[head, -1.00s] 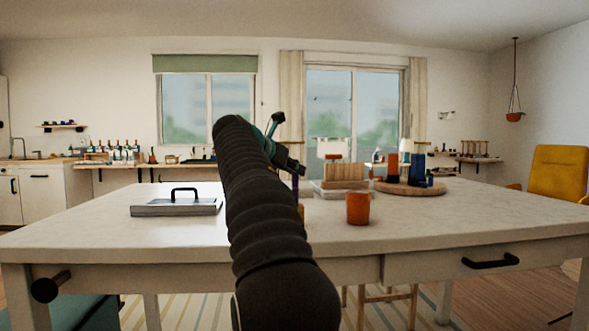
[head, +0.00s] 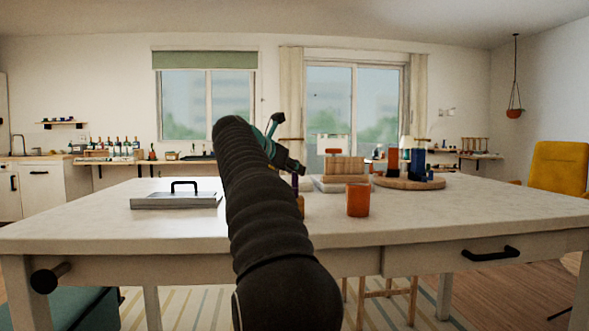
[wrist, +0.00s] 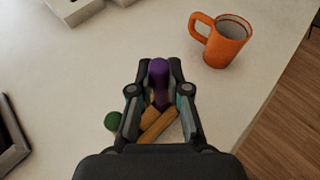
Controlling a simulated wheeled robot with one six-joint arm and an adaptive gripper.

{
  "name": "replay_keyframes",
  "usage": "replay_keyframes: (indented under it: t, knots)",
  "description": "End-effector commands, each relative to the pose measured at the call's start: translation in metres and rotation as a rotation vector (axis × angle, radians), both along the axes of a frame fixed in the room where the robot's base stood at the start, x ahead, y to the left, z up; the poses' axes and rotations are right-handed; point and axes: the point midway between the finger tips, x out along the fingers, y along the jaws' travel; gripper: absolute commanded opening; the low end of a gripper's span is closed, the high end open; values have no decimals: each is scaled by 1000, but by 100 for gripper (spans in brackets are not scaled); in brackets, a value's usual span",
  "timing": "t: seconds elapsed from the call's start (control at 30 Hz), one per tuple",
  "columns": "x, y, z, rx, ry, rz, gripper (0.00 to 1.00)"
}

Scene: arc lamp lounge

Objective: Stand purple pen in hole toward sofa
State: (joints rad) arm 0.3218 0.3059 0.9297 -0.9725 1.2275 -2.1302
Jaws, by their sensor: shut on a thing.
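The purple pen (wrist: 159,75) is upright or nearly so between the fingers of my gripper (wrist: 158,88), which is shut on it. In the head view the pen (head: 295,184) shows as a thin purple strip below my gripper (head: 299,169), partly hidden by my arm. Wooden pieces (wrist: 158,125) lie below the fingers in the wrist view, with a green round end (wrist: 112,121) beside them. An amber-brown bit (head: 301,205) shows under the pen in the head view. I cannot make out any hole, nor whether the pen touches the wood.
An orange mug (wrist: 229,42) stands close by to the right on the white table (head: 440,222). A grey lidded tray (head: 176,201) is at left. A round board (head: 409,184) with containers stands behind right. A teal upholstered piece (head: 80,308) is at lower left.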

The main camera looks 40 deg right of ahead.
Motion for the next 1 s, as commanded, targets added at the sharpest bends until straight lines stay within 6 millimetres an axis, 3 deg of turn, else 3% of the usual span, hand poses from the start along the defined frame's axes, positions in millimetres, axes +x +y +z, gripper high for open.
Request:
replay_keyframes:
  t: [0.93, 0.97, 1.0]
  knots:
    - [0, 0, -21, 0, 0, 0, 0]
    - [0, 0, -21, 0, 0, 0, 19]
    - [0, 0, -20, 0, 0, 0, 29]
